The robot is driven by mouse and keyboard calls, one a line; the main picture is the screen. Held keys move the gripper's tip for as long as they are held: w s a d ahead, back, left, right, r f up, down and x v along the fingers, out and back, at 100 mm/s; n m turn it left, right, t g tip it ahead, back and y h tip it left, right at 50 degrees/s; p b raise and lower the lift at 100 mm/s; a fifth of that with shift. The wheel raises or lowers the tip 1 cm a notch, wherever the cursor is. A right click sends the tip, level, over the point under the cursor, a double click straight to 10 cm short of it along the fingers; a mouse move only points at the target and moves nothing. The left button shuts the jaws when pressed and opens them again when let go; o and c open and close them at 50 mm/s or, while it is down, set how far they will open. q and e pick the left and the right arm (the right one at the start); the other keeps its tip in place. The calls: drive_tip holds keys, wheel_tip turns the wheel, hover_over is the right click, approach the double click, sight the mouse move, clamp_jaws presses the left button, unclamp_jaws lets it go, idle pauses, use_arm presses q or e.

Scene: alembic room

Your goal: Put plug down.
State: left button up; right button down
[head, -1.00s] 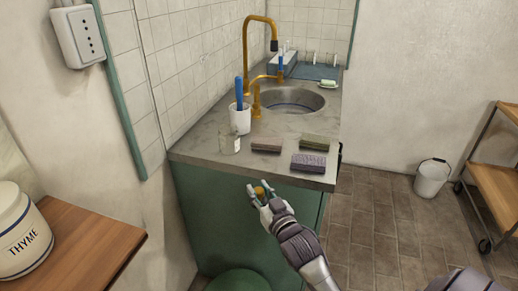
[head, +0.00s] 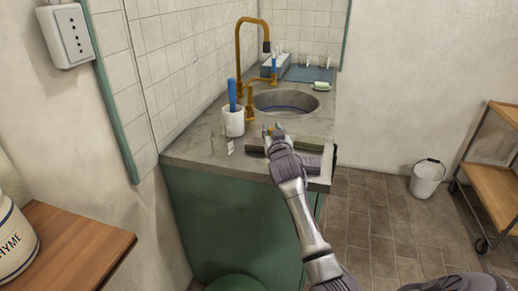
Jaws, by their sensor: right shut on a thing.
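My right gripper (head: 273,130) is over the front part of the grey counter (head: 202,146), at the near side of the sink (head: 288,103). It is shut on the plug, a small orange-brown piece. The plug is mostly hidden by the fingers in the head view. I cannot tell whether it touches the counter. My left gripper is not in view.
A white cup (head: 233,121) with a blue-handled tool and a small glass jar (head: 222,145) stand left of the gripper. The dark sponges (head: 310,162) lie partly behind my arm. A brass tap (head: 240,45) rises at the sink.

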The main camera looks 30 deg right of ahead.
drive_tip(key=a+f, duration=0.1)
drive_tip(key=w+a+f, duration=0.1)
drive_tip(key=a, duration=0.1)
drive_tip(key=shift+w+a+f, duration=0.35)
drive_tip(key=shift+w+f, duration=0.05)
wheel_tip(320, 180, down, 4)
drive_tip(key=shift+r+b, duration=0.1)
drive_tip(key=shift+b, duration=0.2)
drive_tip(key=c, duration=0.9)
unclamp_jaws()
drive_tip(key=shift+o, duration=0.2)
drive_tip(key=shift+r, duration=0.15)
drive_tip(key=v, duration=1.2)
